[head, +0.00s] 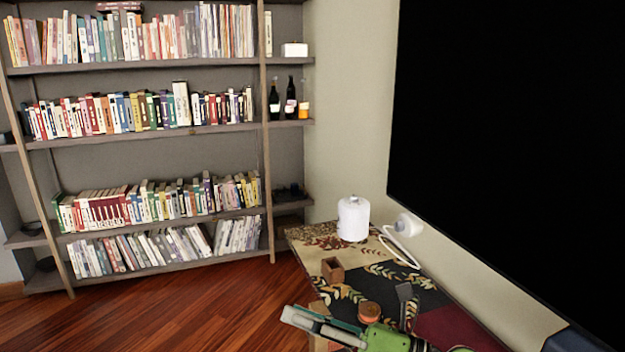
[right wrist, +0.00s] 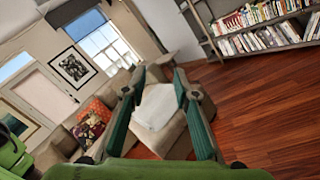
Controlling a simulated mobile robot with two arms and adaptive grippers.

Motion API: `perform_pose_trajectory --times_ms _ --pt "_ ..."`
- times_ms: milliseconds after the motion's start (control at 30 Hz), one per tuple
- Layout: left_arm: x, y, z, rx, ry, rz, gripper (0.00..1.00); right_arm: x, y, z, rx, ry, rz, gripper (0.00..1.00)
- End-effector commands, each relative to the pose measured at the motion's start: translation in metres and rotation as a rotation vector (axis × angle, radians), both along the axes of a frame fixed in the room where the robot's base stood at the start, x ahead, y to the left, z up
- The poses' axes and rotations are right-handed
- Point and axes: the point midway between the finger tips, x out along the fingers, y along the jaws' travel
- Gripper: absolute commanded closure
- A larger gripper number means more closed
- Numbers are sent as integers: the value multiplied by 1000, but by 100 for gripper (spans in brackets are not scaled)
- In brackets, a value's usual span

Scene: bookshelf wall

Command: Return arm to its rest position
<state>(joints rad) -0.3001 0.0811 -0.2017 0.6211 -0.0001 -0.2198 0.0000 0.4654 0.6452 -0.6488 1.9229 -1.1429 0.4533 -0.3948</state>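My right gripper (head: 297,315) is at the bottom of the head view, over the front part of the patterned cabinet top, with its fingers pointing left. Its green body (head: 386,338) shows behind the fingers. In the right wrist view, the two green-padded fingers of the right gripper (right wrist: 160,76) stand apart with a clear gap. A pale seat or cloth (right wrist: 157,107) shows between them, seemingly far behind; I see nothing gripped. My left gripper is in neither view.
The cabinet top (head: 322,240) carries a white canister (head: 353,218), a small brown box (head: 332,270) and a round brown-lidded thing (head: 369,311). A large black screen (head: 510,150) is at right. A bookshelf (head: 150,136) stands behind. The wooden floor (head: 200,305) at left is clear.

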Motion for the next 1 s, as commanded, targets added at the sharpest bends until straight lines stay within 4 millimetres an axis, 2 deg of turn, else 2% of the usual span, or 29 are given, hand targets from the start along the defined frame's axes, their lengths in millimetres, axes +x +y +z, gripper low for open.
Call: perform_pose_trajectory --times_ms 33,100,167,233,267,367,433,500,567,600,700,833,1000 --pt "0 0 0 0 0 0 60 3 -4 15 150 81 -65 73" --pt "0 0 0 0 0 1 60 15 -22 32 355 207 -173 73" --pt "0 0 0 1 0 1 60 26 -45 36 522 326 -274 73" --pt "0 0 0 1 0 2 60 37 -78 28 703 474 -398 73" --pt "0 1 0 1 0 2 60 40 -92 20 778 544 -453 73" --pt "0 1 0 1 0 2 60 43 -142 -24 1005 779 -652 73" --pt "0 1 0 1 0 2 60 33 -173 -66 1143 952 -800 73" --pt "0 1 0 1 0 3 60 14 -197 -111 1256 1115 -945 73" --pt "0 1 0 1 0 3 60 -9 -212 -148 1335 1250 -1066 73" --pt "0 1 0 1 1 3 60 -27 -219 -172 1379 1335 -1145 73" --pt "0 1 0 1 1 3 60 -74 -229 -221 1456 1524 -1327 73" --pt "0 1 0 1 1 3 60 -131 -231 -261 1504 1710 -1513 73" --pt "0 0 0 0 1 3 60 -195 -226 -291 1521 1891 -1705 73"
